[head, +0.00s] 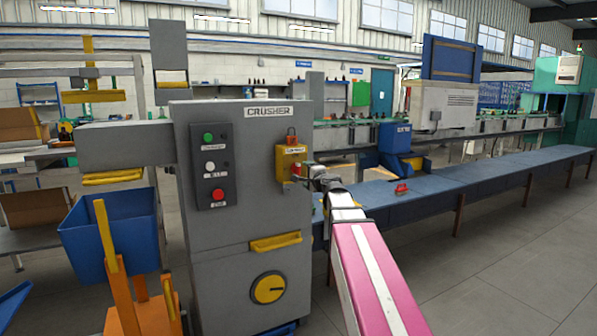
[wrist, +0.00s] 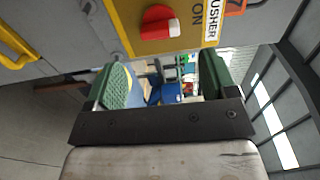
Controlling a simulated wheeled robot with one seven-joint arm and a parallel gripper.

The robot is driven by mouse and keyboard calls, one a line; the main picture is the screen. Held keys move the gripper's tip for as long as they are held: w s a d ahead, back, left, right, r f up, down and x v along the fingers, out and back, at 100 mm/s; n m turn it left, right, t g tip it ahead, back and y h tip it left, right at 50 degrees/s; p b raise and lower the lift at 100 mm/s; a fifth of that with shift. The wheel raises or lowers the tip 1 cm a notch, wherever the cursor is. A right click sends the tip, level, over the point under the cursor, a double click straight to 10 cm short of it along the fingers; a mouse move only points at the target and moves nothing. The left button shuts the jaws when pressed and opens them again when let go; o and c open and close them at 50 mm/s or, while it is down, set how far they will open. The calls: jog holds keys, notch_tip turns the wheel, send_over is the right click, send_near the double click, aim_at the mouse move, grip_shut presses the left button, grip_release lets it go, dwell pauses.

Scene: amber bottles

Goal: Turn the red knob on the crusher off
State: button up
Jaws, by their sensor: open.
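The grey crusher (head: 245,215) stands upright in the middle of the head view, with a yellow switch box (head: 284,170) on its front. The red knob (head: 296,169) is on that box, small and partly hidden by my gripper. The wrist view shows the red knob (wrist: 160,22) near the top edge, on the yellow plate (wrist: 130,12). Its white-marked end points toward the printed "ON". My gripper (wrist: 165,82) has its two green-padded fingers apart with nothing between them. The fingers are below the knob in that view and appear apart from it.
A panel with green, white and red buttons (head: 213,166) is on the crusher's front left. A yellow dial (head: 268,288) sits low on it. A blue bin (head: 112,235) stands at left. A long blue table (head: 450,188) runs to the right. The floor at right is clear.

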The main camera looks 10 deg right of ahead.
aim_at(299, 170)
jog(key=x, duration=0.8)
jog(key=shift+w, duration=0.2)
jog(key=c, duration=0.9)
